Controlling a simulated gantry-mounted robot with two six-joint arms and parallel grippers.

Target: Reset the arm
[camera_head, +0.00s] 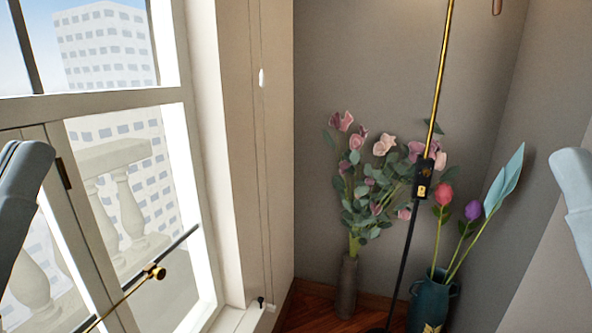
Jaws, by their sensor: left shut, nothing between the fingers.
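A pale blue-grey part of my right arm (574,190) shows at the right edge. My right gripper itself is not in view.
A window (120,110) with a handle rod (153,271) fills the left. A tall lamp pole (424,150) stands in the corner beside a vase (346,290) of pink flowers and a dark blue vase (428,302) of tulips. The middle space is clear.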

